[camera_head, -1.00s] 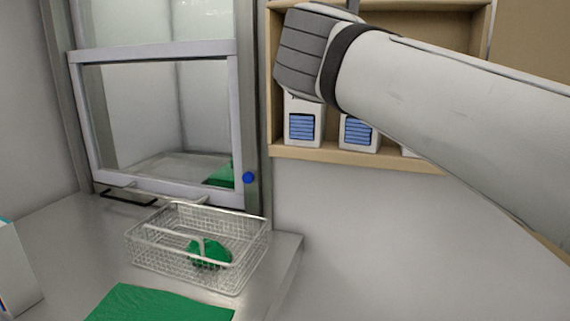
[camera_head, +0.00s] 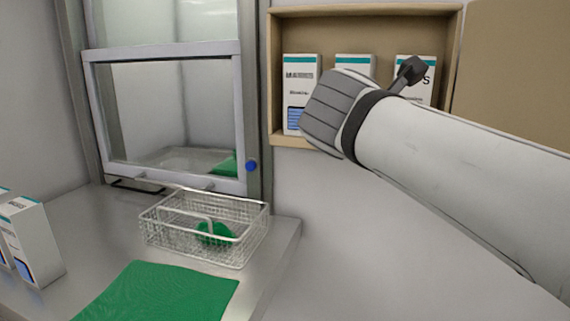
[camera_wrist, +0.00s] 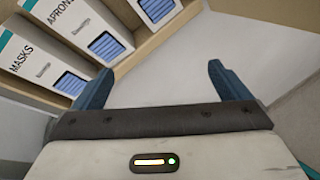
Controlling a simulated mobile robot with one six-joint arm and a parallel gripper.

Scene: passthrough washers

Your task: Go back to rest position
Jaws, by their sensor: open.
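My gripper (camera_wrist: 162,88) shows in the wrist view with its two blue fingers spread wide and nothing between them. In front of it is blank pale wall. In the head view my arm reaches in from the right, in front of the wooden wall shelf (camera_head: 455,50). Three white boxes with teal tops stand in the shelf. The left box (camera_head: 298,75) is mostly clear, and the middle box (camera_head: 355,64) and right box (camera_head: 415,70) are partly hidden by my arm. In the wrist view the boxes read masks (camera_wrist: 35,55) and aprons (camera_wrist: 92,30).
A wire basket (camera_head: 165,238) with a green item (camera_head: 213,232) stands on the metal counter (camera_head: 90,240). A green mat (camera_head: 155,290) lies in front. White boxes (camera_head: 40,250) stand at left. A framed glass hatch (camera_head: 165,48) is behind. The wall below the shelf is clear.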

